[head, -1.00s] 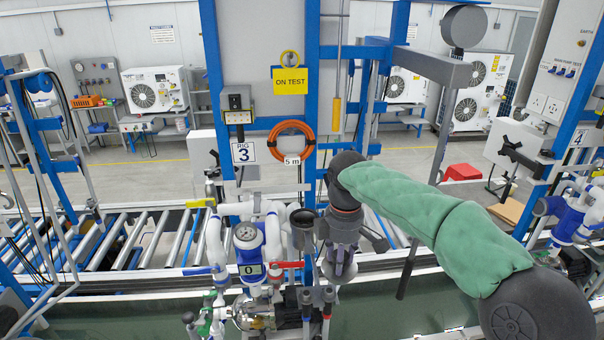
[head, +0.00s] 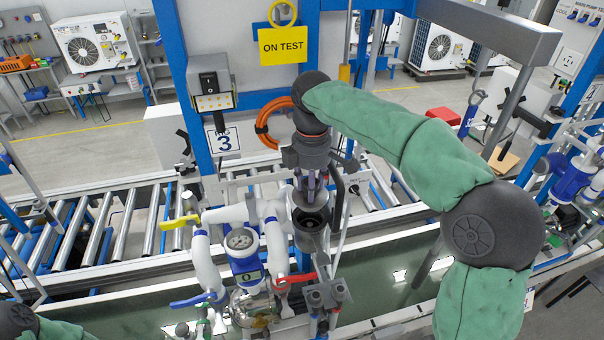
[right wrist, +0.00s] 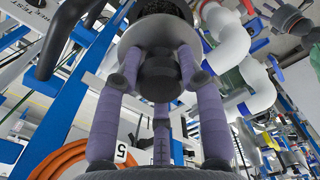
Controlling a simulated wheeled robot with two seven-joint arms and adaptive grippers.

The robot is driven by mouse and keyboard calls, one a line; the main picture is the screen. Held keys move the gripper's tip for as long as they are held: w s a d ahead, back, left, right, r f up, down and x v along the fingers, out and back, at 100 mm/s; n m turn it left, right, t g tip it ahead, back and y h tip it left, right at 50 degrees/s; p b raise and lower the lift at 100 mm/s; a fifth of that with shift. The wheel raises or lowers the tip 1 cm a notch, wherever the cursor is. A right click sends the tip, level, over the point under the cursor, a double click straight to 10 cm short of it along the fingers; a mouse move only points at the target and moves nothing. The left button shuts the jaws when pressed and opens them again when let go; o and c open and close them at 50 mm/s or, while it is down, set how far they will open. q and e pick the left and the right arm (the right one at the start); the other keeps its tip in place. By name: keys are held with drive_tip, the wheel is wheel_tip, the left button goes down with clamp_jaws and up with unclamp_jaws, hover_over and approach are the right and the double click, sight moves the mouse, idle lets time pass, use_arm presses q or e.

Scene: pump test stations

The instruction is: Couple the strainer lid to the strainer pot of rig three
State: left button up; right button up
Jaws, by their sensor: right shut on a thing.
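My right gripper (head: 311,192) points down at rig three, directly over the strainer pot (head: 312,240), a grey cup with a dark, open mouth. In the right wrist view, its purple fingers are shut on the dark knob of the strainer lid (right wrist: 125,50), a grey disc. A dark, rough round surface shows beyond the lid in the wrist view. My left gripper is out of view.
White pipes with a blue gauge body (head: 244,262) stand left of the pot. A red lever (head: 296,279), a blue lever (head: 193,299) and a yellow lever (head: 180,220) stick out nearby. A blue post and an orange hose coil (head: 270,125) are behind.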

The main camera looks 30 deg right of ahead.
drive_tip(key=shift+s+f, duration=0.1)
drive_tip(key=shift+s, duration=0.2)
drive_tip(key=shift+s+f+b, duration=0.1)
drive_tip(key=shift+f+b, duration=0.15)
drive_tip(key=shift+b, duration=0.1)
drive_tip(key=shift+w+f+b, duration=0.25)
drive_tip(key=shift+f+b, duration=0.2)
drive_tip(key=shift+f, duration=0.1)
drive_tip(key=shift+w+f+b, duration=0.2)
drive_tip(key=shift+f+b, duration=0.25)
drive_tip(key=shift+f, duration=0.1)
drive_tip(key=shift+s+f+b, duration=0.25)
drive_tip(key=shift+f+b, duration=0.4)
drive_tip(key=shift+w, duration=0.1)
drive_tip(key=shift+p, duration=0.35)
drive_tip(key=shift+f+b, duration=0.8)
drive_tip(key=shift+f, duration=0.6)
idle(0.8)
